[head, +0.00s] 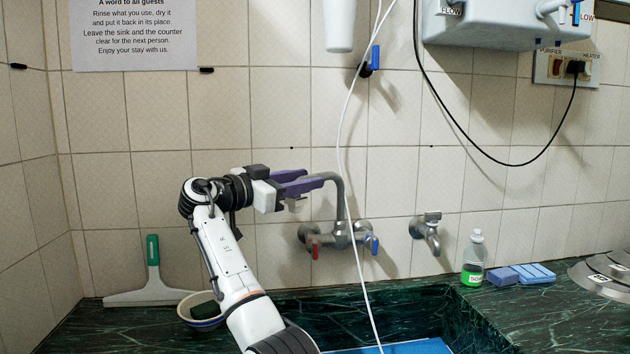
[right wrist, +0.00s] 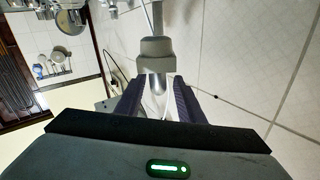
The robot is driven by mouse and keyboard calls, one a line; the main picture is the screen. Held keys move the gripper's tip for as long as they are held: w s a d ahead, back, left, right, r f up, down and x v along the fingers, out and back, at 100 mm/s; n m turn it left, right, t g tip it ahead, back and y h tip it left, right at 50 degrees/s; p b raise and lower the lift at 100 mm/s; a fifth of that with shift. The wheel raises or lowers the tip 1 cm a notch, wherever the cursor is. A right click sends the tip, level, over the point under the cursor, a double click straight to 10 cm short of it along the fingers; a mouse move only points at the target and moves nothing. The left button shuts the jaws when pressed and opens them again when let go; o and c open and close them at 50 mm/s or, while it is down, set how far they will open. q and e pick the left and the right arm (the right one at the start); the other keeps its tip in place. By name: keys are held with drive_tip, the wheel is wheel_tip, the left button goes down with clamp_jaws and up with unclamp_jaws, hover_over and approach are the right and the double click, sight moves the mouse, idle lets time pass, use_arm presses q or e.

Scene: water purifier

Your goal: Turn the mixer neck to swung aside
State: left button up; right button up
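The mixer tap is on the tiled wall, with its body (head: 343,236) between a red and a blue handle. Its grey mixer neck (head: 338,190) rises and bends over to the left. My right gripper (head: 305,184), with purple fingers, is at the left part of the neck, one finger on each side. My left gripper is not in view.
A white cable (head: 343,120) hangs close to the neck. A second tap (head: 430,232) is to the right. A green-liquid bottle (head: 474,258) and sponges (head: 522,274) stand on the right counter. A bowl (head: 200,312) and squeegee (head: 152,285) are at the left.

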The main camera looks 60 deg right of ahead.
drive_tip(key=v, duration=0.6)
idle(0.4)
